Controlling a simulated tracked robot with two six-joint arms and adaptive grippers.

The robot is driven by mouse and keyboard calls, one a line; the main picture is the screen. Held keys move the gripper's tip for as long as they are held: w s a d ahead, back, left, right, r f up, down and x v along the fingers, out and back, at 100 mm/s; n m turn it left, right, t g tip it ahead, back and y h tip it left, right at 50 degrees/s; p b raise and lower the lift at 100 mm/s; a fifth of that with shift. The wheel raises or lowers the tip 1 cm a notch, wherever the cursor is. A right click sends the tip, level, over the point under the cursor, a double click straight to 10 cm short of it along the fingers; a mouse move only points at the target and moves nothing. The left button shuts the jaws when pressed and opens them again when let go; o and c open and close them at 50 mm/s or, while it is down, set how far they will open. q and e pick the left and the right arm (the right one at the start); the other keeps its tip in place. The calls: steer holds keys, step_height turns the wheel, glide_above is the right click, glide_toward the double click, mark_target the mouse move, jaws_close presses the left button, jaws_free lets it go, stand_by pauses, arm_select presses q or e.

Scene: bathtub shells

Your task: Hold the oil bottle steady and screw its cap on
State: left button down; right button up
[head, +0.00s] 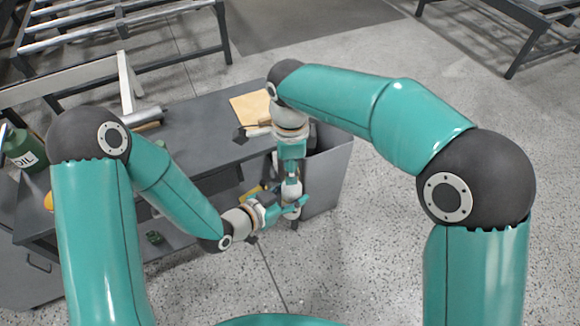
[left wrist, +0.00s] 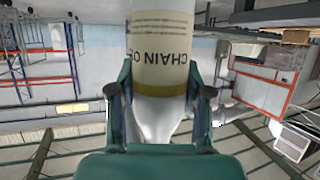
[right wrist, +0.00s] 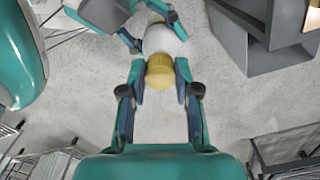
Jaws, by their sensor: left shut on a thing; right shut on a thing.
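The oil bottle is white with a cream label reading "CHAIN O…" and shows large in the left wrist view (left wrist: 162,50). My left gripper (left wrist: 160,95) is shut on its body and holds it in the air. In the right wrist view, the yellow cap (right wrist: 160,72) sits between the fingertips of my right gripper (right wrist: 160,85), which is shut on it. The cap is in line with the white bottle (right wrist: 163,42) and looks against its end; the thread is hidden. In the head view, the right gripper (head: 291,168) is above the left gripper (head: 280,208).
A grey workbench (head: 195,125) stands behind the arms, with a tan sheet (head: 250,108) on top. A grey bin (head: 328,165) stands at its right end, close to the grippers. A green oil can (head: 22,150) is at far left.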

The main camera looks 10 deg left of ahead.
steer(key=m, duration=0.7)
steer(key=shift+w+m, duration=0.1)
steer(key=shift+m, duration=0.2)
steer(key=o, duration=0.7)
steer(key=shift+r, duration=0.1)
steer(key=shift+r, duration=2.15)
steer(key=shift+c, duration=0.4)
